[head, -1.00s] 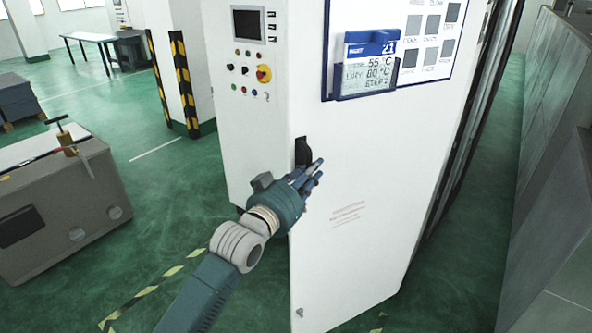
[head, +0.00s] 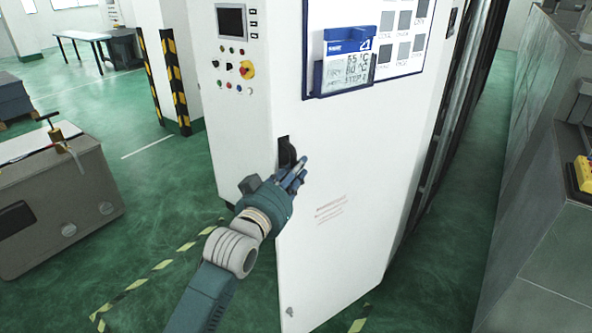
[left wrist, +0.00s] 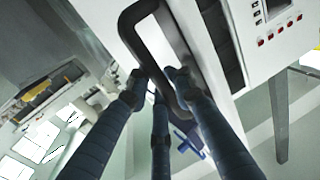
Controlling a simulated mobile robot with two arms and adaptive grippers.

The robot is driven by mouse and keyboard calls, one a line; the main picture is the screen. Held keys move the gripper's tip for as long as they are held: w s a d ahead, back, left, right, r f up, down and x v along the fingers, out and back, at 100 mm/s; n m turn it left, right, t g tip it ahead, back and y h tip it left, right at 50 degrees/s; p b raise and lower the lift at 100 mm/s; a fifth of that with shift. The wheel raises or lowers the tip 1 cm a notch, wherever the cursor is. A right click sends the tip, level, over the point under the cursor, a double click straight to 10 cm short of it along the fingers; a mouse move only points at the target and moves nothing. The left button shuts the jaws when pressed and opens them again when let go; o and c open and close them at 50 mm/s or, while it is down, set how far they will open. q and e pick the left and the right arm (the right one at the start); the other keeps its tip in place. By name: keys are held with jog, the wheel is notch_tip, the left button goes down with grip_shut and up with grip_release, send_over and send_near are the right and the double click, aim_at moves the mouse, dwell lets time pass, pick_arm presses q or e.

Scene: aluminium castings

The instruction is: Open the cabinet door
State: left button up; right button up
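The white cabinet door (head: 350,160) faces me and looks shut, with no gap showing along its left edge. Its black handle (head: 286,152) sits near that edge. In the left wrist view the handle (left wrist: 133,25) is a dark loop reaching in among the fingertips. My left gripper (head: 299,175) is at the handle, its blue fingers pointing to it and partly hiding it. In the left wrist view the left gripper (left wrist: 159,88) has straight fingers, apart at the tips, around the loop's end. Firm contact cannot be told. My right gripper is out of view.
A control panel (head: 233,75) with a screen and buttons is left of the door. A display holder (head: 345,65) hangs on the door. A grey-brown box (head: 60,205) stands at left, grey machinery (head: 535,200) at right. Green floor is open between box and cabinet.

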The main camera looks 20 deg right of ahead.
pick_arm(q)
jog(key=shift+o, duration=1.2)
jog(key=shift+a+f, duration=0.1)
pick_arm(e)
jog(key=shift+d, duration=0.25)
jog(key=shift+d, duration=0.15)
pick_arm(q)
jog(key=v, duration=1.2)
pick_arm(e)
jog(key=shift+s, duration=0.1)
pick_arm(q)
jog(key=shift+c, duration=0.5)
